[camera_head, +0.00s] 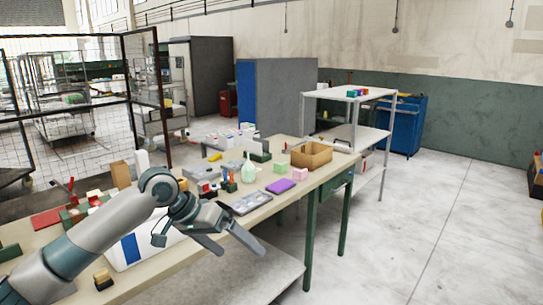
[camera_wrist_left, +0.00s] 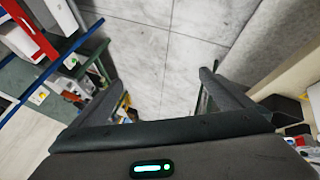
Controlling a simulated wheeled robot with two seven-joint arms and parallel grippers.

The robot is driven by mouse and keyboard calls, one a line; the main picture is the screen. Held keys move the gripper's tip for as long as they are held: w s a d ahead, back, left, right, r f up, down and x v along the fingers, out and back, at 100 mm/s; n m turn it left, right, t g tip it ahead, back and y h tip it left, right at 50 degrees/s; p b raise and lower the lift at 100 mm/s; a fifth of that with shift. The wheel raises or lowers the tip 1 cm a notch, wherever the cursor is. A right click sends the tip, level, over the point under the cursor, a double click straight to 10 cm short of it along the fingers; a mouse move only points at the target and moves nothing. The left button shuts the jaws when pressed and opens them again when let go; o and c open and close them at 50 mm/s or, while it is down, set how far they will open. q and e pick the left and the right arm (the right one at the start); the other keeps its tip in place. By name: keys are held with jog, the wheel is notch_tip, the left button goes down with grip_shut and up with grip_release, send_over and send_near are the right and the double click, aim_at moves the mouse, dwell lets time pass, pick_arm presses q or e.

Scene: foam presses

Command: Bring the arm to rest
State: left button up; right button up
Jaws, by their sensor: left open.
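My left arm comes in from the left in the head view and reaches over the near part of the workbench. My left gripper (camera_head: 236,242) is open and empty, with its two fingers spread apart near the bench's front edge. In the left wrist view the two fingers (camera_wrist_left: 155,95) stand wide apart with only grey floor between them. My right gripper does not show in either view.
The long workbench (camera_head: 318,178) carries a grey tray (camera_head: 250,203), a purple block (camera_head: 280,186), a cardboard box (camera_head: 311,155), a flask (camera_head: 248,170) and several small blocks. A white shelf rack (camera_head: 358,133) stands behind it. The floor (camera_head: 430,230) at right is clear.

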pick_arm(q)
jog(key=w+a+f+n+t, duration=0.2)
jog(key=w+f, duration=0.2)
jog(key=f, duration=1)
jog(key=w+a+f+n+t, duration=0.1)
jog(key=w+a+f+n, duration=0.15)
jog(key=f, duration=1.05)
jog(key=s+a+f+y, duration=0.1)
jog(key=s+a+f, duration=0.15)
jog(key=f, duration=0.55)
jog(key=s+a+f+y, duration=0.15)
jog(key=s+f, duration=0.25)
jog(key=f, duration=0.5)
jog(key=s+a+f+y, duration=0.1)
jog(key=s+a+f, duration=0.25)
jog(key=f, duration=0.45)
jog(key=s+a+f+g+y, duration=0.1)
jog(key=s+a+f, duration=0.1)
jog(key=s+f, duration=0.95)
jog(key=s+a+f+g+y, duration=0.1)
jog(key=s+a+f, duration=0.1)
jog(key=s+f, duration=1)
jog(key=s+f+m+g+y, duration=0.1)
jog(key=s+f, duration=0.3)
jog(key=s, duration=3)
jog(key=shift+s+a+f+m+g, duration=0.2)
jog(key=shift+m+g, duration=0.25)
jog(key=shift+g, duration=0.45)
